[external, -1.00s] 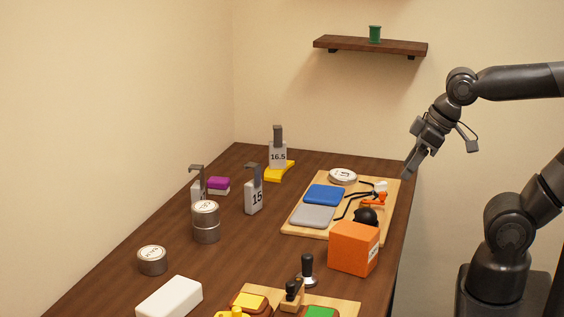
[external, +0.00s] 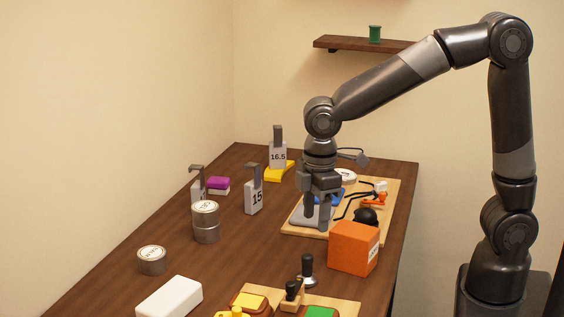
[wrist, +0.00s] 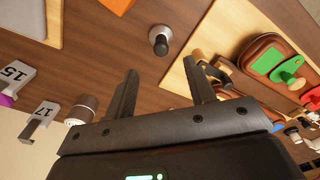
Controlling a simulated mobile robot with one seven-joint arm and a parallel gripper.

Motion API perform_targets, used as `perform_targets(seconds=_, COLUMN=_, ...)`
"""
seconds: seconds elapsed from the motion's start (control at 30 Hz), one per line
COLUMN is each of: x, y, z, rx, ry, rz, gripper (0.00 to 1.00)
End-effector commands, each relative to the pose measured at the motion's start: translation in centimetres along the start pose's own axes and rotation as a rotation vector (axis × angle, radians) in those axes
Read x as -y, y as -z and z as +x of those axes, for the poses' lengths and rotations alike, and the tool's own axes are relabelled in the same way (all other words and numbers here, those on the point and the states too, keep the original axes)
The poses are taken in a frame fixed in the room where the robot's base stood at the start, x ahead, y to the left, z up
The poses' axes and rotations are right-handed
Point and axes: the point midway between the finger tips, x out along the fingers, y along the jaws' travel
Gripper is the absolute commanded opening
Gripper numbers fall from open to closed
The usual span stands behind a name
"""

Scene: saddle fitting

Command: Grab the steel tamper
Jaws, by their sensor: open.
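The steel tamper (external: 307,268) stands upright on the brown table, with a black handle and a metal base. It sits in front of the orange box, at the rear edge of the near wooden board. In the wrist view the tamper (wrist: 160,40) shows beyond and between my fingertips, with clear table around it. My gripper (external: 318,222) points down over the far board, in front of the blue and grey pads. In the wrist view its two fingers (wrist: 160,72) are spread apart with nothing between them. It does not touch the tamper.
The orange box (external: 350,249) stands close behind and right of the tamper. The near board (external: 345,305) carries a wooden-handled tool (external: 291,293) beside the tamper and coloured pieces. Cans (external: 206,222) and numbered tags (external: 254,194) stand to the left. Table left of the tamper is clear.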

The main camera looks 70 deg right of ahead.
Motion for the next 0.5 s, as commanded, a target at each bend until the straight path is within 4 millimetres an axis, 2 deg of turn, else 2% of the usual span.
perform_targets(seconds=0.17, x=0.3, y=1.5, z=1.5, rx=0.028, ry=0.016, rz=-0.050, gripper=0.50)
perform_targets(seconds=0.5, x=0.4, y=1.4, z=6.2, rx=0.032, ry=0.019, rz=-0.055, gripper=0.50)
